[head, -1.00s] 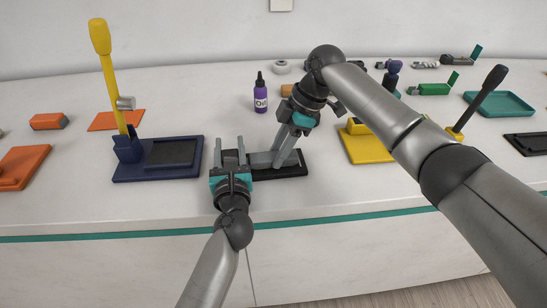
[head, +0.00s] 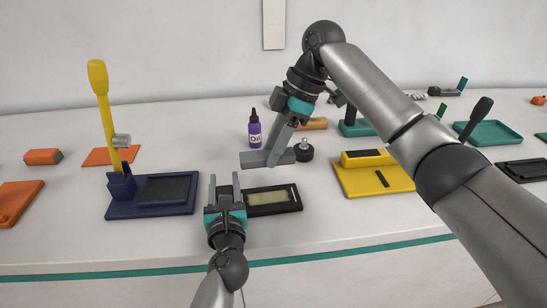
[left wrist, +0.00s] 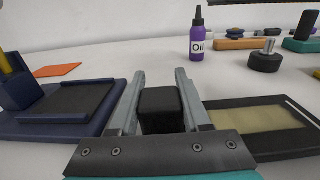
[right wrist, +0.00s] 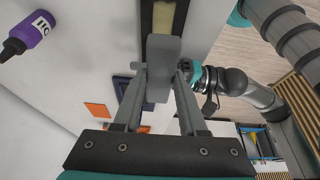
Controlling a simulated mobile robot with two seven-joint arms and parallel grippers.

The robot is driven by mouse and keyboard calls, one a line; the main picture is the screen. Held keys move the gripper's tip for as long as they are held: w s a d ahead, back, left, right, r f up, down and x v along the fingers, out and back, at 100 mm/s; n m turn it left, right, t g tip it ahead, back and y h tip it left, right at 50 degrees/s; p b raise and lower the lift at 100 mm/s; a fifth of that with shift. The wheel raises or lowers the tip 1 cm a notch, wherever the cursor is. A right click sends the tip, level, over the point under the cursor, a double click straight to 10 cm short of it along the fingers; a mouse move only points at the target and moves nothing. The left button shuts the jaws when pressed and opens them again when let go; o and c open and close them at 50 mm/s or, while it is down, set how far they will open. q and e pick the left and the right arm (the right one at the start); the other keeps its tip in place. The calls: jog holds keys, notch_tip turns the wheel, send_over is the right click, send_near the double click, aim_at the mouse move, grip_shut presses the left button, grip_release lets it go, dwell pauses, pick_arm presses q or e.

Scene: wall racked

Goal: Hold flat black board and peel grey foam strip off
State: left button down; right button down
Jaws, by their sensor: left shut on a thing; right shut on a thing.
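The flat black board (head: 292,208) lies on the table front. A pale tan patch (head: 266,197) shows on its top; the board is also at the right of the left wrist view (left wrist: 300,143). My left gripper (head: 224,178) is shut on the board's black block (left wrist: 161,108) at its left end. My right gripper (right wrist: 160,75) is shut on the grey foam strip (right wrist: 164,50), which in the head view (head: 255,159) appears beyond the board and apart from it. The strip partly hides the board in the right wrist view.
A navy base (head: 120,208) with a yellow handle (head: 104,110) stands left of my left gripper. The purple oil bottle (head: 254,131) and a black round knob (head: 304,152) stand behind. A yellow tray (head: 372,182) lies to the right, below my right arm.

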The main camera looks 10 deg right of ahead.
dwell(0.4)
pick_arm(q)
jog(key=shift+c, duration=1.4)
grip_release()
jog(key=shift+s, duration=0.1)
